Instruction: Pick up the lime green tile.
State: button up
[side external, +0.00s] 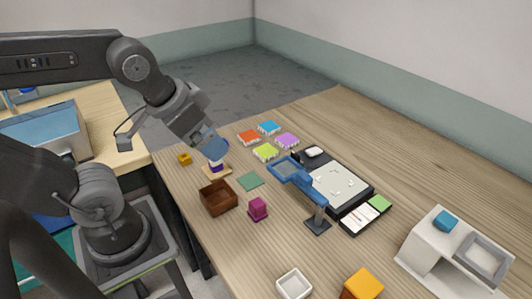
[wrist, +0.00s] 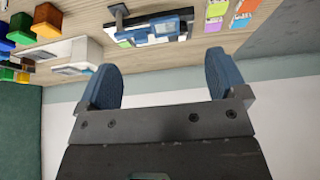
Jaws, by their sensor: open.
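The lime green tile (side external: 265,153) lies flat on the wooden table in the side external view, in a group with orange, blue and purple tiles. In the wrist view, a lime patch (wrist: 217,10) shows small at the top edge, right of centre, probably the same tile. My gripper (side external: 215,149) is raised above the table, left of the lime green tile and apart from it. In the wrist view my gripper (wrist: 162,72) has its two blue fingers wide apart with nothing between them.
A small wooden stand (side external: 216,171) with a purple and white piece is below my gripper. A brown box (side external: 218,197), a dark green square (side external: 250,181) and a magenta block (side external: 258,209) lie nearby. A blue-headed stand (side external: 293,174) rises right of the tiles. Table behind the tiles is clear.

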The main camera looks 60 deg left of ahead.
jog(key=w+a+r+n+g, duration=0.1)
jog(key=w+a+n, duration=0.1)
jog(key=w+n, duration=0.35)
jog(key=n+g, duration=0.5)
jog(key=n, duration=0.8)
send_over(266, 150)
jog(key=f, duration=2)
jog(key=shift+w+f, duration=0.2)
jog(key=shift+w, duration=0.15)
jog(key=shift+s+f, duration=0.2)
jog(key=shift+f, duration=1.15)
jog(key=shift+s+f, duration=0.15)
jog(key=shift+f, duration=1.15)
jog(key=c, duration=1.1)
